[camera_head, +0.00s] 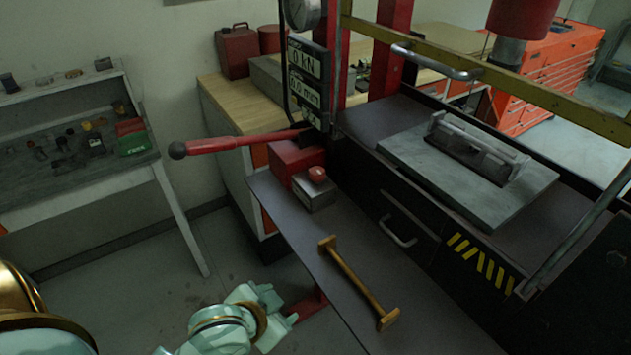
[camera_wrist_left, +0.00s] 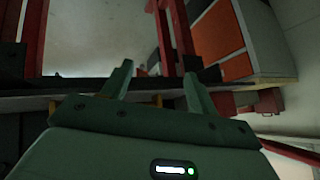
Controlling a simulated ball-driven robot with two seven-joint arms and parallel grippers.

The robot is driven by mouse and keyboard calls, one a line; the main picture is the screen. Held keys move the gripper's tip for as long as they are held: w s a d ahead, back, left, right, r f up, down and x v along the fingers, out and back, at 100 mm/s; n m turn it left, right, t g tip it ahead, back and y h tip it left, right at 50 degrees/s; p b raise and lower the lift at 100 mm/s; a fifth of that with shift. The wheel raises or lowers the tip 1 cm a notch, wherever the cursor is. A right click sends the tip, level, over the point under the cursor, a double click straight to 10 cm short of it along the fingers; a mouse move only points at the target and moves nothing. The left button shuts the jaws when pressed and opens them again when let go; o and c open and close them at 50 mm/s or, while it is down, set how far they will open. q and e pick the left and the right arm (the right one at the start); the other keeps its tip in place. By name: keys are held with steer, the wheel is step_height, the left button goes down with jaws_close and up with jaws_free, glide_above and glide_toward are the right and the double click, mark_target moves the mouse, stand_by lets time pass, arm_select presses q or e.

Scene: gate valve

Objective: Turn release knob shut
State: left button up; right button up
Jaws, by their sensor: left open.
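The release knob (camera_head: 317,174) is a small red knob on top of a small grey block (camera_head: 315,191), beside a red box on the press's side shelf. My left gripper (camera_head: 290,302) is low in front of the shelf's near-left edge, clear of the knob and below it in the picture. Its two fingers are apart with nothing between them, as the left wrist view also shows (camera_wrist_left: 157,76). I cannot pick out the knob for certain in the left wrist view. My right gripper is not in view.
A wooden bar with end blocks (camera_head: 357,282) lies on the dark shelf (camera_head: 290,225). A red lever with a black ball end (camera_head: 225,144) sticks out left above the knob. A grey plate (camera_head: 470,175) rests on the press bed. Floor left of the shelf is clear.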

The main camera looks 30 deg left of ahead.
mark_target(315, 179)
arm_select(q)
steer(key=w+d+r+n+t+h, duration=0.75)
steer(key=d+r+n, duration=0.25)
steer(key=n, duration=0.3)
steer(key=w+a+n+y, duration=0.1)
steer(key=a+n+y, duration=0.3)
steer(key=n, duration=0.6)
steer(key=w+a+f+n+t+y, duration=0.1)
steer(key=w+a+n+y, duration=0.1)
steer(key=n, duration=0.8)
steer(key=w+a+n+y, duration=0.2)
steer(key=a+n+y, duration=0.3)
steer(key=n, duration=0.5)
steer(key=shift+w+a+f+t+y, duration=0.2)
steer(key=shift+a+f+t+y, duration=0.1)
steer(key=shift+t+y, duration=0.05)
steer(key=shift+n, duration=0.3)
steer(key=x, duration=1.5)
steer(key=shift+s+a+f, duration=0.1)
steer(key=shift+a+f, duration=0.1)
steer(key=shift+f, duration=0.1)
steer(key=shift+w+a, duration=0.15)
steer(key=shift+w, duration=0.45)
